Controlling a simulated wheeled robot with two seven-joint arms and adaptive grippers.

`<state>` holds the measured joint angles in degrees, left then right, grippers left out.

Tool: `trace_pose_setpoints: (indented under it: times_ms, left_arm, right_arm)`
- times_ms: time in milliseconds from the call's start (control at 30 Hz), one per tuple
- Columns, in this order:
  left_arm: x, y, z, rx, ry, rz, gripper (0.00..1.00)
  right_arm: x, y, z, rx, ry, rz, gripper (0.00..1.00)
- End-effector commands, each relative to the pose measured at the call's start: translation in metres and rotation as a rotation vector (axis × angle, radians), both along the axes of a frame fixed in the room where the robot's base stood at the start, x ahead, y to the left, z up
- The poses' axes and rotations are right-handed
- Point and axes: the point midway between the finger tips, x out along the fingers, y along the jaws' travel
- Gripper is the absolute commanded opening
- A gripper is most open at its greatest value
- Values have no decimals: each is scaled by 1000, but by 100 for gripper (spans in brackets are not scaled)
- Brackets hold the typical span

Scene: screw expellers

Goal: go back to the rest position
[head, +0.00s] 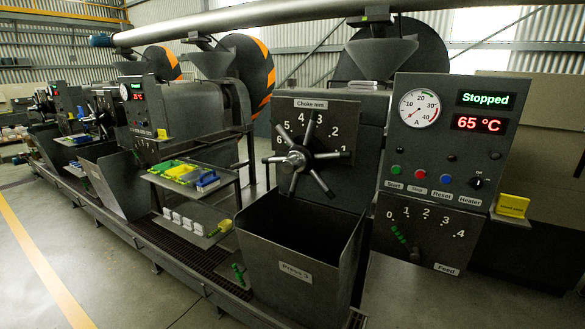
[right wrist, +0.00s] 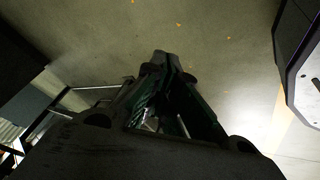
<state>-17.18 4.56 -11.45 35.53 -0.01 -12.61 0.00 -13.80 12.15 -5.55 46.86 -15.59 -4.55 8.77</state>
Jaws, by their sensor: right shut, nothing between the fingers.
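My right gripper (right wrist: 162,68) shows in the right wrist view, with its dark fingers together and nothing between them. It hangs over bare grey floor, apart from any object. Neither gripper shows in the head view. In that view the press (head: 320,140) faces me, with a choke wheel (head: 298,158) on its numbered dial and a bin labelled Press 3 (head: 295,272) below. Its control panel (head: 445,140) reads Stopped and 65 °C.
A side shelf (head: 215,196) with yellow and blue trays stands left of the bin. More presses (head: 135,110) run off to the left along a grating (head: 180,245). Open floor with a yellow line (head: 40,262) lies at the left. A dark edge (right wrist: 300,60) is right of my right gripper.

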Motion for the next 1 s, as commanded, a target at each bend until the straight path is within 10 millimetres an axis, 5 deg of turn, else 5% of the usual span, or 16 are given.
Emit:
trace_pose_setpoints:
  times_ms: [200,500,700,1000]
  left_arm:
    - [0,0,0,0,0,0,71]
    - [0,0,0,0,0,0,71]
    - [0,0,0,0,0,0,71]
    - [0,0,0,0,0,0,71]
  right_arm:
    - [-83,50,-38,60,162,-39,0]
    - [-182,110,-66,129,356,-71,0]
    - [-207,125,-70,146,404,-78,0]
    - [-209,126,-70,146,407,-80,0]
